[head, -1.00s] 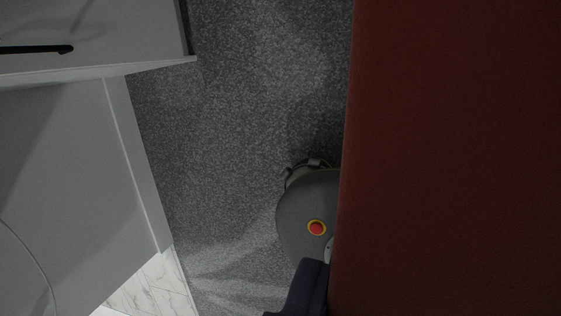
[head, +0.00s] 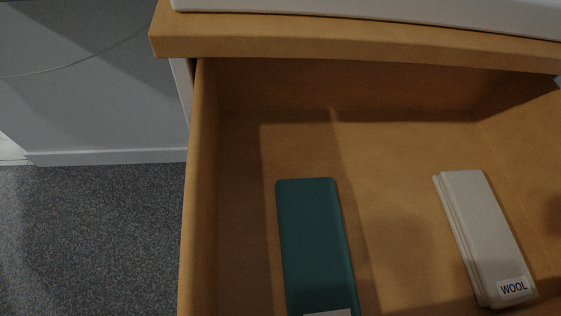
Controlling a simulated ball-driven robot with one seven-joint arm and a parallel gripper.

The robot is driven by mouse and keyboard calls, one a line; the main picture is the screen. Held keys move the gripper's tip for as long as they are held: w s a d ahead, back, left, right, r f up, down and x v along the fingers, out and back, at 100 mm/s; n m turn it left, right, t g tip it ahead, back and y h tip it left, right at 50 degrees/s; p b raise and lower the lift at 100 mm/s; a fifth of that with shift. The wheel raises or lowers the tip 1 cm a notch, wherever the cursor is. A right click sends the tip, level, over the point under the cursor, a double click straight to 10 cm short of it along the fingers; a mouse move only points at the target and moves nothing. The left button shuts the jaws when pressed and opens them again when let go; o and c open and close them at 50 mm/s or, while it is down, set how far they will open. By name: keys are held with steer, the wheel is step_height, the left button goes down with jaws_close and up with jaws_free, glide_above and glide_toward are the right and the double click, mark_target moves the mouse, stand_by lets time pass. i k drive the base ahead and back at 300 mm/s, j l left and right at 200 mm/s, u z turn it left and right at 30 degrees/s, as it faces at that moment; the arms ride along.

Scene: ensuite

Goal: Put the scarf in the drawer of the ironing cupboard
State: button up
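An open wooden drawer (head: 205,200) fills most of the view, seen from above. Inside it on the left lies a flat, folded dark green item (head: 315,240) with a pale label at the bottom edge of the picture, its text cut off. To its right lies a folded beige item (head: 480,230) with a label reading WOOL. I cannot tell from this view whether either is the scarf. The wooden top (head: 350,38) of the cupboard overhangs the drawer's far side. My gripper is not in view.
A white, padded-looking surface (head: 380,12) lies on the cupboard top. Grey carpet (head: 90,240) is clear at the lower left, in front of a pale grey panel (head: 100,90). Bare drawer floor shows between the two folded items.

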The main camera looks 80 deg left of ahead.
mark_target(373, 223)
steer(key=i+j, duration=0.35)
steer(key=j, duration=0.3)
steer(key=i+j, duration=0.2)
steer(key=j, duration=0.1)
